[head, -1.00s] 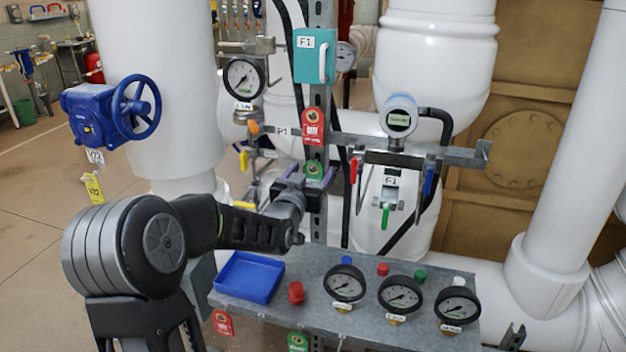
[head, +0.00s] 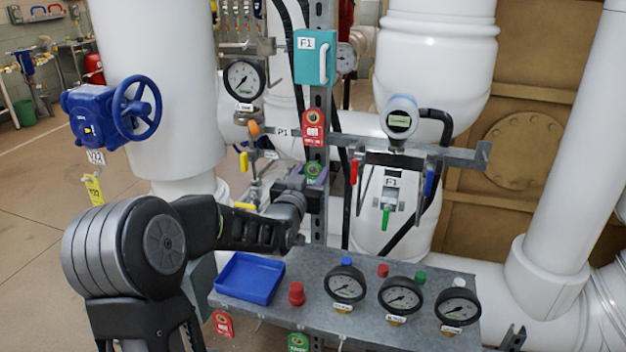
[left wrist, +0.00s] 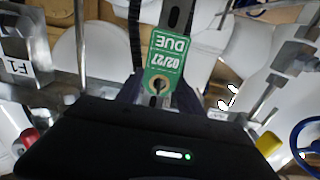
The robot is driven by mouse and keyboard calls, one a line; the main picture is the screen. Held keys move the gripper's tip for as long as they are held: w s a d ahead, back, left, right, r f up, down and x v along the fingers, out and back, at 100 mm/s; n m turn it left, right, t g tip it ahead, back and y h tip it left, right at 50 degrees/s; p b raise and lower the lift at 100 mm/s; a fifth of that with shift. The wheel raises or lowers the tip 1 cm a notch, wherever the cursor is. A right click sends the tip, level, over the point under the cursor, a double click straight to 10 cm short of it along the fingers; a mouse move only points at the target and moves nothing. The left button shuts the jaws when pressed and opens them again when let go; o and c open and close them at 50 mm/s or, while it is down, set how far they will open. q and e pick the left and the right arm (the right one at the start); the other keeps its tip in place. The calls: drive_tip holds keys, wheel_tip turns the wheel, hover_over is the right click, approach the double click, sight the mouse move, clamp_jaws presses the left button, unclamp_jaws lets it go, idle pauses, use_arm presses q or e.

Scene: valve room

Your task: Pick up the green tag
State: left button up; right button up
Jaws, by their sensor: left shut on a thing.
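A green tag (head: 314,171) is on the upright metal strut, just below a red tag (head: 313,128). My left gripper (head: 312,184) is shut on the green tag, its lower part hidden by the jaws in the head view. In the left wrist view the green tag (left wrist: 171,52) shows upside down with "02/27 DUE" and a hole at its near end, between the fingertips of my left gripper (left wrist: 158,92). The tag is still against the strut. My right gripper is not in view.
Pipes and coloured-handled valves stand close on both sides of the strut.

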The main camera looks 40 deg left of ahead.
use_arm(q)
drive_tip(key=shift+r, duration=0.2)
drive_tip(key=shift+s+r, duration=0.1)
drive_tip(key=shift+s, duration=0.05)
drive_tip(key=b+v, duration=0.5)
drive_tip(key=v, duration=1.2)
drive_tip(key=shift+s+d+b, duration=0.2)
drive_tip(key=shift+s+b, duration=0.1)
